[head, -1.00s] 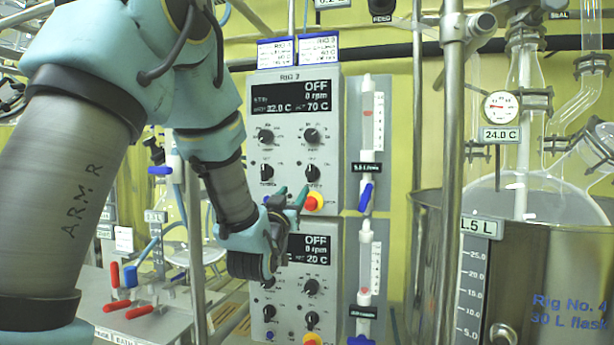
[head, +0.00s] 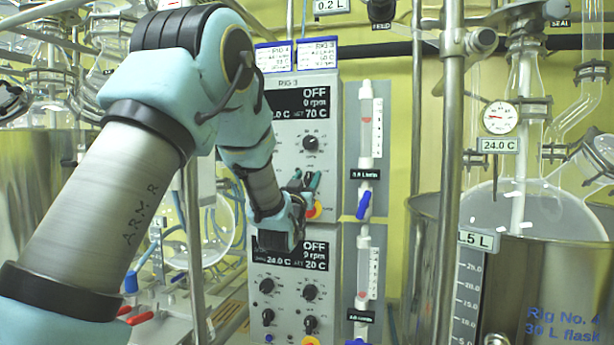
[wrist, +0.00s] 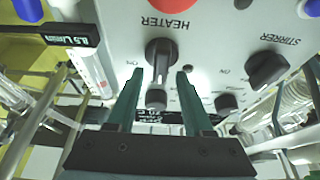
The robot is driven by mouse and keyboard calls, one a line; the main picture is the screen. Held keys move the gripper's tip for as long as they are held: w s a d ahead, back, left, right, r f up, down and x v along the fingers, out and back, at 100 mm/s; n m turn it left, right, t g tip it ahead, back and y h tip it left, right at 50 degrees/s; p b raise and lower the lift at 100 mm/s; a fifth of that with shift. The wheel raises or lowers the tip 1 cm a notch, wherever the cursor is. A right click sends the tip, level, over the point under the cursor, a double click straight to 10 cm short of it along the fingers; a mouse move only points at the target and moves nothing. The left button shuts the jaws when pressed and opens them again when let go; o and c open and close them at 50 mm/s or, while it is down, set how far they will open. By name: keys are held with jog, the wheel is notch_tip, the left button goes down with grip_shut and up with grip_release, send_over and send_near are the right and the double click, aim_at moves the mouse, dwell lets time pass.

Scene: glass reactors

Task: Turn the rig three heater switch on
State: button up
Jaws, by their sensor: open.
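The rig three control box (head: 325,150) is a grey panel marked RIG 3, and its display (head: 314,103) reads OFF, 0 rpm and 70 C. In the wrist view the black heater switch (wrist: 159,55) stands beside the HEATER label. My gripper (wrist: 172,72) is open, its two green fingers pointing at the panel. In the head view my gripper (head: 305,181) is before the panel's lower right and largely hides the switch.
A black stirrer knob (wrist: 265,68) is right of the heater switch in the wrist view. A red and yellow button (head: 313,211) lies just below the gripper. A second control box (head: 335,270) is below. A flow meter (head: 366,140) and a steel post (head: 446,170) stand to the right.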

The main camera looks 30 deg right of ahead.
grip_shut()
dwell(0.4)
